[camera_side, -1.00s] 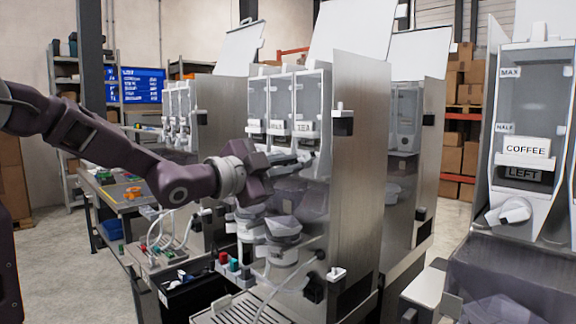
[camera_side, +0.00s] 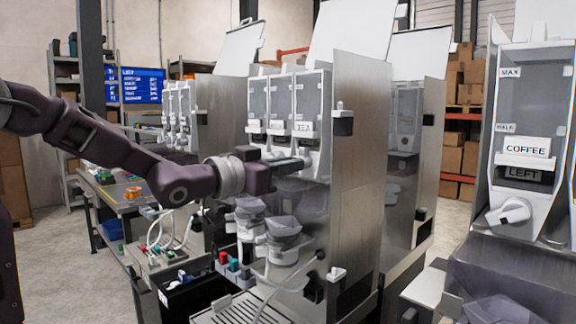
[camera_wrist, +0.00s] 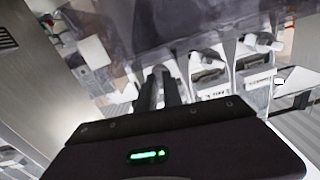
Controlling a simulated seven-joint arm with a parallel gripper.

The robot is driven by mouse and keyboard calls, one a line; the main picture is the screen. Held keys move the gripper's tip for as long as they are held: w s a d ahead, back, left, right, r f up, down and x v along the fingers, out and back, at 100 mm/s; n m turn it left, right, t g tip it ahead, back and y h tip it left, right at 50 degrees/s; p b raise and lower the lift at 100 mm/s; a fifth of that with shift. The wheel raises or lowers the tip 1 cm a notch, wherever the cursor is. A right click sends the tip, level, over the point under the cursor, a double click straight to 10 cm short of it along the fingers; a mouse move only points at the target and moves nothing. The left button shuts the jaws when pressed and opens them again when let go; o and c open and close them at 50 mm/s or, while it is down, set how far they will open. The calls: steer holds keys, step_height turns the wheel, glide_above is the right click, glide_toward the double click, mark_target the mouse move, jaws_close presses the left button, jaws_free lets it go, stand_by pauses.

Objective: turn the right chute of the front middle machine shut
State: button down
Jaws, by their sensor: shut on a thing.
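The front middle machine (camera_side: 357,190) has a row of clear canisters, and its right one (camera_side: 311,100) carries a TEA label (camera_side: 304,127). My gripper (camera_side: 303,162) is at the chute below that canister, with its fingers shut on the chute. The fingers hide most of the chute in the side view, so I cannot tell which way it points. In the wrist view my fingers (camera_wrist: 160,78) close around a pale part, while white chutes (camera_wrist: 210,57) of neighbouring canisters show to their right.
Mixing bowls (camera_side: 283,228) with hoses sit just below my gripper. A tall steel side panel (camera_side: 357,165) stands right of the canisters. Another machine with a COFFEE canister (camera_side: 530,110) fills the right edge. A drip grille (camera_side: 235,308) lies low in front.

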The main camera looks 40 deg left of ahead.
steer(key=shift+n, duration=0.6)
steer(key=c, duration=1.5)
jaws_free()
steer(key=s, duration=0.7)
